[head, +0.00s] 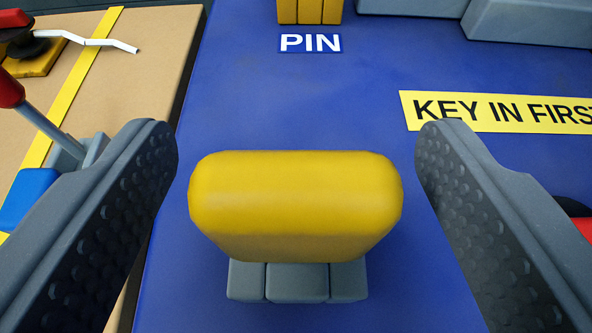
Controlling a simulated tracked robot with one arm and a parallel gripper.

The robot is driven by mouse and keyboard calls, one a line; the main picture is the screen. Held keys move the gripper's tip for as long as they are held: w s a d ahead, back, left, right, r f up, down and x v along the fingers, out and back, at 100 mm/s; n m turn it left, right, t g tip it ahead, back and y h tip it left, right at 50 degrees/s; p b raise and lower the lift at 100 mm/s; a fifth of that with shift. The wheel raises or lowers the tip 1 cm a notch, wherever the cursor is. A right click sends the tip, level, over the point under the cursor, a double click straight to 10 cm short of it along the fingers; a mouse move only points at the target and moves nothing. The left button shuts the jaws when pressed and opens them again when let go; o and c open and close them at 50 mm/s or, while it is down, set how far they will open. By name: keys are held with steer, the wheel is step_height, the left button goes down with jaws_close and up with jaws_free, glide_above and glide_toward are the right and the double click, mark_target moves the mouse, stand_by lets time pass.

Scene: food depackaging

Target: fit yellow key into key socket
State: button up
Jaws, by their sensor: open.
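The yellow key (296,195) shows as a rounded yellow block in the middle of the head view. It stands over a grey block-like base (297,283) on a blue surface; how far it sits in that base is hidden by the yellow block. My gripper (296,145) is open, with one dark studded finger on each side of the yellow key. A gap shows between the key and each finger. I cannot tell whether the grey base is the key socket.
A "PIN" label (310,43) lies below a yellow block (309,10). A yellow "KEY IN FIRST" label (500,111) is at right. Grey blocks (530,20) stand at the back right. A red-tipped lever (40,120) is at left. The blue panel (250,100) is clear behind the key.

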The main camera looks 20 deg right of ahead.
steer(key=b+v, duration=0.2)
steer(key=v, duration=1.1)
steer(key=shift+s, duration=0.35)
steer(key=shift+a, duration=0.1)
